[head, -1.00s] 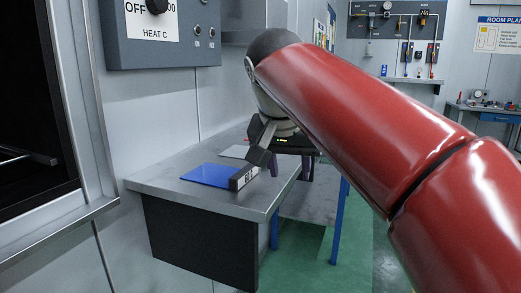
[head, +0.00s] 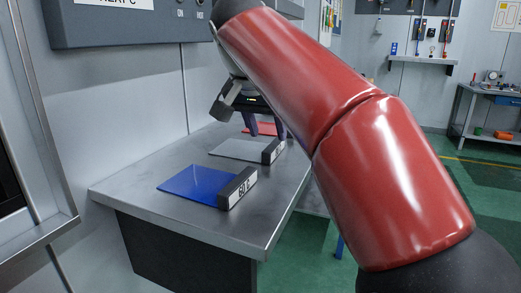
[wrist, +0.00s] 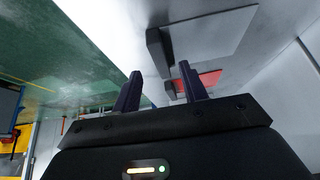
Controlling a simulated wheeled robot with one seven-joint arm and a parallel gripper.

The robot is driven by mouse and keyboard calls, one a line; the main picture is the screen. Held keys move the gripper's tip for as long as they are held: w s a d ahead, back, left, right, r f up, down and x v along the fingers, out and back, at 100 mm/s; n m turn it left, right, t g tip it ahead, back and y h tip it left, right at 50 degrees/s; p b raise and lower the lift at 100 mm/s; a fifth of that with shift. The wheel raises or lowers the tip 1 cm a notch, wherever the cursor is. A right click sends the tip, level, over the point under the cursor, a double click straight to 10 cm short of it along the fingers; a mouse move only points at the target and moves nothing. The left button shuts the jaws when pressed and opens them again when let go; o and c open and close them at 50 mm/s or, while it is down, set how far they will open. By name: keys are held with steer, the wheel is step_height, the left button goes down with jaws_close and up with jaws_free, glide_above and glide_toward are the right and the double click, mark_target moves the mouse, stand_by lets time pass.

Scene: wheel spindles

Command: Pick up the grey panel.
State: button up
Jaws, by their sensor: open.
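The grey panel (head: 240,149) lies flat on the metal table, behind the blue panel in the head view. A black labelled block (head: 273,151) stands at its right end. In the wrist view the grey panel (wrist: 218,32) is at the top, with its dark block (wrist: 158,50) at its left edge. My gripper (head: 266,131) is open, its two dark fingers apart with nothing between them. In the head view it appears just behind the grey panel, near the block's end. In the wrist view the fingers (wrist: 160,75) point toward the panels; their exact height is unclear.
A blue panel (head: 192,184) with a black labelled block (head: 238,188) lies nearer on the table (head: 150,212). A red panel (head: 262,128) lies farther back, partly hidden by my gripper; it also shows in the wrist view (wrist: 208,79). A wall stands along the table's left side.

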mark_target(273, 145)
steer(key=x, duration=0.4)
steer(key=shift+w+d+f+b, duration=0.1)
steer(key=shift+w+d+b, duration=0.15)
steer(key=shift+w, duration=0.35)
steer(key=shift+w+f, duration=0.15)
steer(key=shift+f, duration=0.05)
steer(key=shift+f, duration=0.25)
jaws_close()
